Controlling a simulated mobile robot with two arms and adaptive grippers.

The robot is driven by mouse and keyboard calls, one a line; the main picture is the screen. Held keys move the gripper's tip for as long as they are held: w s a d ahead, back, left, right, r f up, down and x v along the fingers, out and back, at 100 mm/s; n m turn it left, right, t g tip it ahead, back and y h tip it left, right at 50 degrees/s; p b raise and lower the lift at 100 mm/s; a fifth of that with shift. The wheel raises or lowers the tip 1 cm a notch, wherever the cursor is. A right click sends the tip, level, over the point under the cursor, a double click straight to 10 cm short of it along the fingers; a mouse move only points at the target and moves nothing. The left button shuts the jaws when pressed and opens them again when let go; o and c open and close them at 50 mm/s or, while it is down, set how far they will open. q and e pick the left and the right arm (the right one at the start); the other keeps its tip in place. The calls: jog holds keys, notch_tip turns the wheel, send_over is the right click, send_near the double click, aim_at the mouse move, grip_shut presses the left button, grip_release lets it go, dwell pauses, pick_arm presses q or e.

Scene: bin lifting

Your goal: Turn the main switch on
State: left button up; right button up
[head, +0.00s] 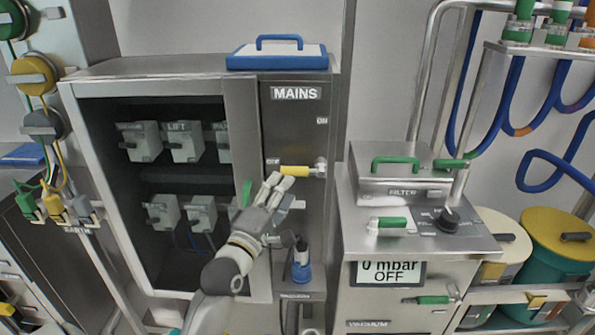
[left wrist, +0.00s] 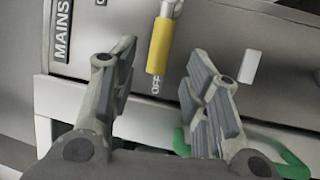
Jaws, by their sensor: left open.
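The main switch is a yellow-handled lever (head: 297,170) on the grey panel under the MAINS label (head: 296,93). Its handle lies level, pointing left to the OFF mark, with the pivot at its right end. The ON mark (head: 322,120) is above the pivot. My left gripper (head: 281,182) is open and empty, just below and left of the handle's free end. In the left wrist view the yellow handle (left wrist: 160,46) lies ahead, between the lines of the two spread fingers (left wrist: 159,68). Contact is not seen. My right gripper is not in view.
Left of the panel is a cabinet (head: 240,130) with grey switch blocks inside and a green handle (head: 247,193) beside my gripper. A blue-and-white box (head: 277,60) sits on top. To the right stands a filter and vacuum unit (head: 470,235) with green handles.

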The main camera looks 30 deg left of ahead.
aim_at(292, 175)
pick_arm(q)
jog(key=x, duration=0.7)
jog(key=shift+w+r+p, duration=0.1)
jog(key=shift+w+p, duration=0.2)
jog(key=shift+p, duration=0.05)
grip_shut()
